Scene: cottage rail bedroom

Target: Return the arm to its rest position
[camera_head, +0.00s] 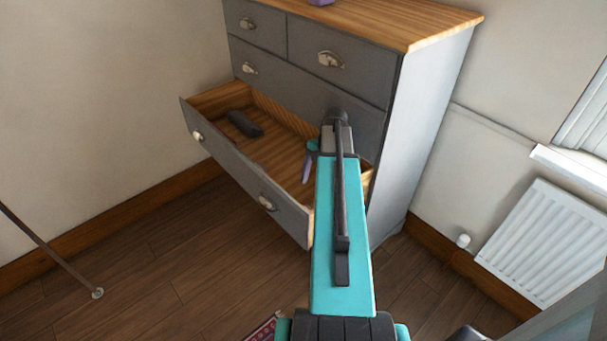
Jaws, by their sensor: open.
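My arm is teal and black and reaches up the middle of the view, over the open drawer of a grey dresser. My gripper (308,165) is mostly hidden behind the arm; a small teal and purple-grey part shows at the arm's left side, above the drawer. It is open, and nothing is seen held in it. The pulled-out drawer (236,164) has a grey front and a wooden inside. A dark object (243,124) lies at its left end, clear of the gripper.
The grey dresser (430,130) has a wooden top with a purple object (320,2) at its back edge. A white radiator (545,240) is on the right wall. A thin pole (50,250) stands at left. Wooden floor (160,275) is clear before the drawer.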

